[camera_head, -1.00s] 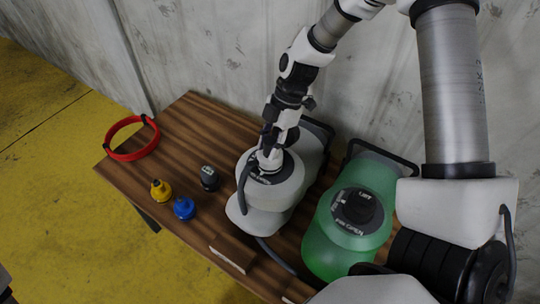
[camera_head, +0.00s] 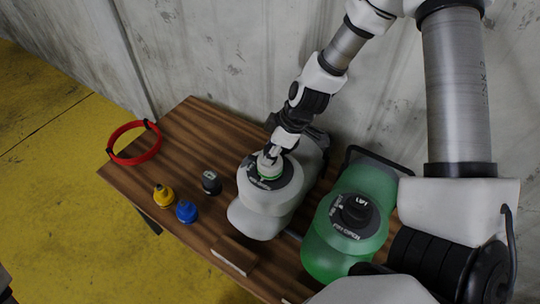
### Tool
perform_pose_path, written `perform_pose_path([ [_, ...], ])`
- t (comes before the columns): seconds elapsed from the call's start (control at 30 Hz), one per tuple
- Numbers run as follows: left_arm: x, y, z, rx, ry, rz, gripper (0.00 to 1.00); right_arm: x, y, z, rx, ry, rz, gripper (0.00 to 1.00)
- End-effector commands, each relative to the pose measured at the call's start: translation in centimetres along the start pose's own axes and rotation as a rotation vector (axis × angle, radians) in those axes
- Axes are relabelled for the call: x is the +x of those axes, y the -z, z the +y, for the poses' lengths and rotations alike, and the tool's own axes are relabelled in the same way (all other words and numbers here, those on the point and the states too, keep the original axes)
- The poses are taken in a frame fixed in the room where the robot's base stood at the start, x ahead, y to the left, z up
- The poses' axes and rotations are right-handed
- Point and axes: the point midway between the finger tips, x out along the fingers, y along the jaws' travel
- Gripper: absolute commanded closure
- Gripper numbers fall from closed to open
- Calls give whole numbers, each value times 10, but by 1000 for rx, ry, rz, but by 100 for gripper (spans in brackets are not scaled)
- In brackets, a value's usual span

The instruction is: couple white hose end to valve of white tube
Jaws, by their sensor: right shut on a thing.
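The white tube (camera_head: 262,222) lies on the wooden table, with a dark round valve plate (camera_head: 289,172) on its top. My right gripper (camera_head: 273,153) reaches down from above onto this valve. It is shut on the white hose end (camera_head: 266,166), which sits upright at the middle of the valve plate. A thin green ring shows around the base of the hose end. The gripper hides part of the hose end and valve, so I cannot tell how deep it sits. My left gripper is not in view.
A green tube (camera_head: 326,257) with a dark valve cap lies to the right. Yellow (camera_head: 163,196), blue (camera_head: 186,212) and dark (camera_head: 211,183) small fittings stand left of the white tube. A red ring (camera_head: 135,158) lies at the table's left end. The table (camera_head: 190,135) is clear at the back left.

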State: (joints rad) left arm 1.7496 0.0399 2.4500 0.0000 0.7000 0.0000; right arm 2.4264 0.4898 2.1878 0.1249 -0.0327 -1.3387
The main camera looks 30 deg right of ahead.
Motion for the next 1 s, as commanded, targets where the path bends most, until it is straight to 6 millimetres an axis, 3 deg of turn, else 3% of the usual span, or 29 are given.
perform_pose_path([
  [0.1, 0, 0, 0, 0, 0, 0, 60, 0, 0, 0, 171, -74, -1, 100],
  [0.3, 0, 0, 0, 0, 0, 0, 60, 0, 0, 1, 201, -86, 1, 100],
  [0.33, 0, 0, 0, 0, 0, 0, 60, 0, 0, 1, 200, -86, 1, 56],
  [0.4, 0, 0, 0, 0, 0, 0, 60, 0, 0, 1, 200, -85, 0, 37],
  [0.77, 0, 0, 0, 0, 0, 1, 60, 0, 0, 1, 173, -73, 0, 37],
  [0.87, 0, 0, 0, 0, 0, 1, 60, 0, 0, 1, 78, -32, 1, 37],
  [1.0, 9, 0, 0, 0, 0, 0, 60, 4, -1, 2, -180, 72, 2, 37],
])
